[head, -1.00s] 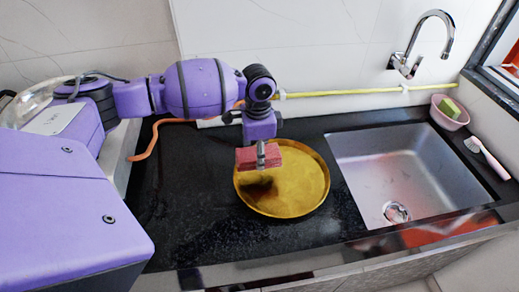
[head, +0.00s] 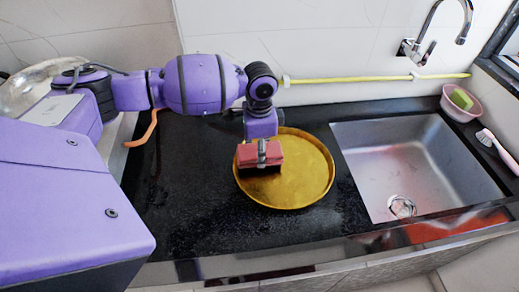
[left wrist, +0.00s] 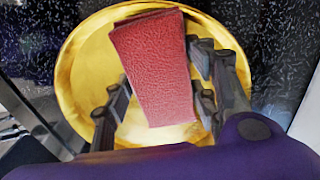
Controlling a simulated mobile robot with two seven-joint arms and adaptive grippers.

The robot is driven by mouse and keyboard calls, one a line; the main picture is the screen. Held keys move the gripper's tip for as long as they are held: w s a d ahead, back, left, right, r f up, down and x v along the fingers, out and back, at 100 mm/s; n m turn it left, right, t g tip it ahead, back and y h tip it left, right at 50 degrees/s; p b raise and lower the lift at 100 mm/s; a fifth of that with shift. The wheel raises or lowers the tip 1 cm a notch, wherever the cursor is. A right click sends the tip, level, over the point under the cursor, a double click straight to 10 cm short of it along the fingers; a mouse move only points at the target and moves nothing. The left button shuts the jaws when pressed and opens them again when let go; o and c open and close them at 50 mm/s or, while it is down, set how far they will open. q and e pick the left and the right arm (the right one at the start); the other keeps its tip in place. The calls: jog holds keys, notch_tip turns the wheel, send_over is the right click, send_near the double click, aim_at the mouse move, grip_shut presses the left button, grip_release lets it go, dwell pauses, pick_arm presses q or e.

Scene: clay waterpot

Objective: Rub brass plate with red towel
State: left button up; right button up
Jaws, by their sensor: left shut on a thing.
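The round brass plate (head: 310,182) lies on the black counter, left of the sink. Its rim and part of its golden face also show in the left wrist view (left wrist: 85,72). The red towel (head: 246,156) is a folded block over the left part of the plate; it fills the middle of the left wrist view (left wrist: 157,68). My left gripper (head: 262,160) is shut on the towel, with fingers on both sides of it. A dark shadow lies right under the towel. I cannot tell whether the towel touches the plate. My right gripper is not in view.
A steel sink (head: 400,165) with a tap (head: 420,48) is at the right. A pink bowl with a green sponge (head: 461,99) and a pink-handled brush (head: 500,148) stand beyond it. A yellow hose (head: 370,80) runs along the wall.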

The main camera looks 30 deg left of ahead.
aim_at(271, 147)
pick_arm(q)
jog(key=shift+f, duration=0.1)
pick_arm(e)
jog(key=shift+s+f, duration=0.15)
pick_arm(q)
jog(key=shift+w+d, duration=0.15)
jog(key=shift+d, duration=0.1)
jog(key=shift+w+d, duration=1)
jog(key=shift+w, duration=0.05)
jog(key=shift+d, duration=0.1)
jog(key=shift+w+r+p, duration=0.1)
jog(key=shift+r+p, duration=0.2)
jog(key=shift+p, duration=0.25)
jog(key=shift+s+a+r+p, duration=0.15)
jog(key=shift+s+a+p, duration=0.45)
jog(key=shift+s+a, duration=0.15)
jog(key=shift+s+a+p, duration=0.35)
jog(key=shift+s+a, duration=0.1)
jog(key=shift+a, duration=0.1)
jog(key=shift+s+f, duration=0.1)
jog(key=shift+f, duration=0.1)
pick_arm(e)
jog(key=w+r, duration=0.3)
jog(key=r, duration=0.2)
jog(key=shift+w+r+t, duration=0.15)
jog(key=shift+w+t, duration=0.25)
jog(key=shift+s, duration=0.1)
